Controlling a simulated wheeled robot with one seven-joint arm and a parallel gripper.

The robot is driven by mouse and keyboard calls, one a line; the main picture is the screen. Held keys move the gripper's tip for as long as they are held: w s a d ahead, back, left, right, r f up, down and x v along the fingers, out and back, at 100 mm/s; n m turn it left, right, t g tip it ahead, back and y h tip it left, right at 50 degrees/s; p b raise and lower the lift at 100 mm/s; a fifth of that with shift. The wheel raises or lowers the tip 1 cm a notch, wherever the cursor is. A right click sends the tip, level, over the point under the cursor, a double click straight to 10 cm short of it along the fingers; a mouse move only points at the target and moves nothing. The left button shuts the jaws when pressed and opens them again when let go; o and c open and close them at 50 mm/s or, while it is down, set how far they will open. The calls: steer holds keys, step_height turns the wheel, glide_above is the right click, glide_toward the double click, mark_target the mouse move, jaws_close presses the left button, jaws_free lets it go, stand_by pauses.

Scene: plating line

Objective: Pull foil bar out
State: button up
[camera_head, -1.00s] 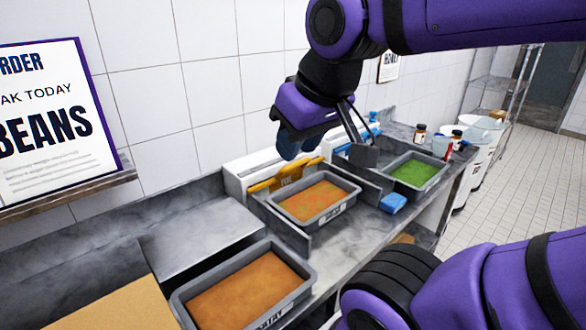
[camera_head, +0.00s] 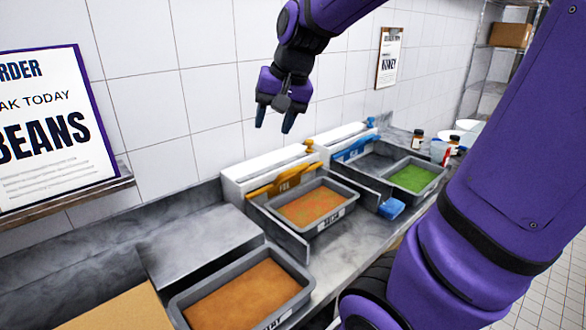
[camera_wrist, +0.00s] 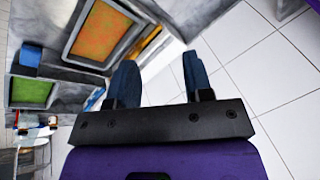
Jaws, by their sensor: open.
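An orange-yellow bar (camera_head: 284,181) with dark lettering, apparently the foil bar, lies along the front of a white box (camera_head: 262,168) against the wall, behind the salsa tray. The bar also shows in the wrist view (camera_wrist: 145,42). A similar blue bar (camera_head: 353,151) is on the dispenser to the right. My gripper (camera_head: 275,122) hangs above and behind the white box, fingers down, open and empty, apart from the bar. In the wrist view its two blue fingers (camera_wrist: 160,82) are spread with wall tiles between them.
Grey trays hold orange food (camera_head: 250,292), salsa (camera_head: 313,206) and green food (camera_head: 412,177). Small jars (camera_head: 418,137) stand farther right. A steel ledge (camera_head: 195,240) is at left. The tiled wall is close behind my gripper.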

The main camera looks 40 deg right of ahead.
steer(key=w+d+f+m, duration=0.6)
steer(key=w+d, duration=0.4)
steer(key=m+g+h, duration=0.1)
steer(key=m+g, duration=0.1)
steer(key=m, duration=0.3)
glide_toward(293, 169)
steer(key=f, duration=0.3)
steer(key=w+f, duration=0.1)
steer(key=f, duration=0.5)
steer(key=shift+w+a, duration=0.1)
steer(key=shift+w, duration=0.3)
jaws_close()
